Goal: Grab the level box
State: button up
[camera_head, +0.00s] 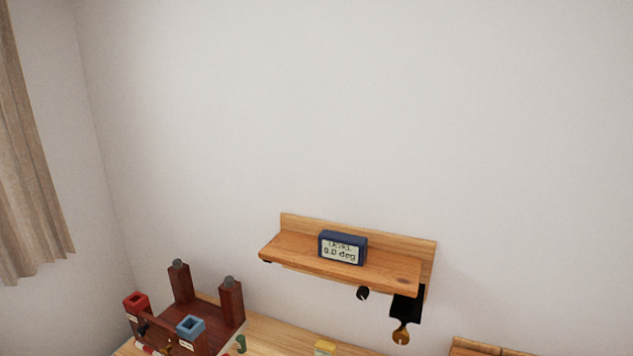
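The level box (343,248) is a small dark blue block with a pale display reading "LEVEL 0.0 deg". It sits upright on a wooden wall shelf (390,272), near the middle of the shelf and in front of its low back board. Its display faces me. Nothing touches the box apart from the shelf. My gripper does not show in this view.
Below the shelf are a dark round piece (363,293) and a black plate (407,304) with a brass-coloured end. A dark red wooden frame (205,330) with posts stands on a wooden tabletop (275,333) at lower left. A beige curtain (30,170) hangs left.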

aim_at(334, 245)
jog(key=i+j+z, duration=0.15)
jog(key=j, duration=0.2)
jog(key=i+j+z, duration=0.1)
jog(key=j, duration=0.25)
jog(key=i+j+z, duration=0.15)
jog(key=i+j, duration=0.1)
jog(key=j, duration=0.1)
